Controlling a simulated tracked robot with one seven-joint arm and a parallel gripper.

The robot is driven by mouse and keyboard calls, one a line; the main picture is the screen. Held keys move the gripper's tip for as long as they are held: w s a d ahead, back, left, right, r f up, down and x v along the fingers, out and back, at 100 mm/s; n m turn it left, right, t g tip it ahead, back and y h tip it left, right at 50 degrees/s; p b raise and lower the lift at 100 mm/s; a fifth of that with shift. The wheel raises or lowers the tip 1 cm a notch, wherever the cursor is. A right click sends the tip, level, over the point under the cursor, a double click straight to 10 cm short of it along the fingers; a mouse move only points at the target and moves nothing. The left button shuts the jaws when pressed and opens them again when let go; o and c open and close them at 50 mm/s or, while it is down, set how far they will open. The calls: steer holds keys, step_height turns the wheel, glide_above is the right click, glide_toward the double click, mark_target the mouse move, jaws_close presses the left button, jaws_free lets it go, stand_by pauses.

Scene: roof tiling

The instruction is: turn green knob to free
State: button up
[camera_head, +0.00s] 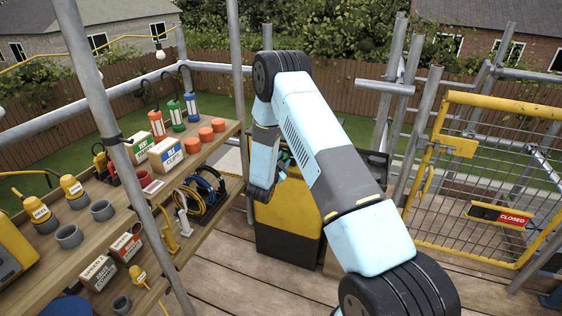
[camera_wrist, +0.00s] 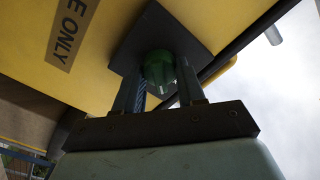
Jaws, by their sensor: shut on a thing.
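The green knob (camera_wrist: 159,70) shows in the wrist view, on a dark square plate (camera_wrist: 150,32) fixed to a yellow panel (camera_wrist: 100,80). My gripper (camera_wrist: 160,84) has its two fingers on either side of the knob and is shut on it. A white mark shows on the knob's lower part, but I cannot read the knob's setting. In the head view, a yellow and black cabinet (camera_head: 287,215) stands behind my arm.
Wooden shelves (camera_head: 205,160) on the left hold boxes, colored lamps, cups and cables. Scaffold poles (camera_head: 237,70) stand close to the arm. A yellow mesh gate (camera_head: 480,170) with a red CLOSED sign (camera_head: 500,216) is on the right. Plank floor (camera_head: 225,280) lies open at the front.

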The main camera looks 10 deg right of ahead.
steer(key=shift+f+m, duration=0.15)
steer(key=shift+m, duration=2.3)
steer(key=shift+f+m, duration=0.1)
steer(key=shift+m, duration=2.35)
steer(key=shift+s, duration=0.1)
steer(key=o, duration=0.8)
steer(key=shift+f, duration=0.1)
steer(key=shift+o, duration=1.1)
steer(key=v, duration=1.3)
steer(key=shift+s+a, duration=0.25)
